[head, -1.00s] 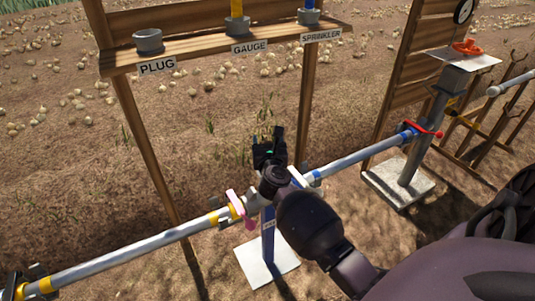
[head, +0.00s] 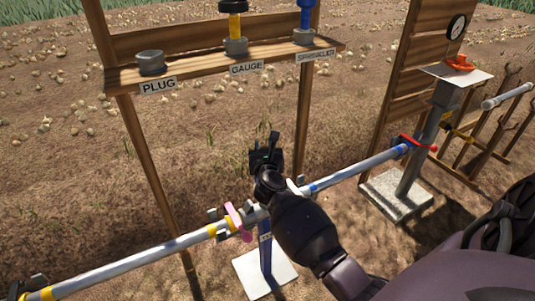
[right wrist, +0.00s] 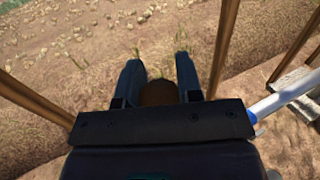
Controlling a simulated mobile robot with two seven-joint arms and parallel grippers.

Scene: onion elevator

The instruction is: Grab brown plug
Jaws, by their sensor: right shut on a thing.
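The brown plug (right wrist: 157,94) shows as a dark brown rounded thing between the two fingers of my right gripper (right wrist: 158,75) in the right wrist view. The right gripper is shut on it, and only part of the plug shows. In the head view, my right gripper (head: 265,150) is raised above the pipe joint, and the plug is hard to make out there. The grey holder (head: 150,62) above the PLUG label (head: 159,86) on the wooden rack looks empty. I cannot make out my left gripper.
A gauge (head: 234,22) and a blue sprinkler (head: 306,14) stand in their holders on the rack's shelf (head: 195,72). A metal pipe (head: 140,262) with a pink handle (head: 237,220) runs below.

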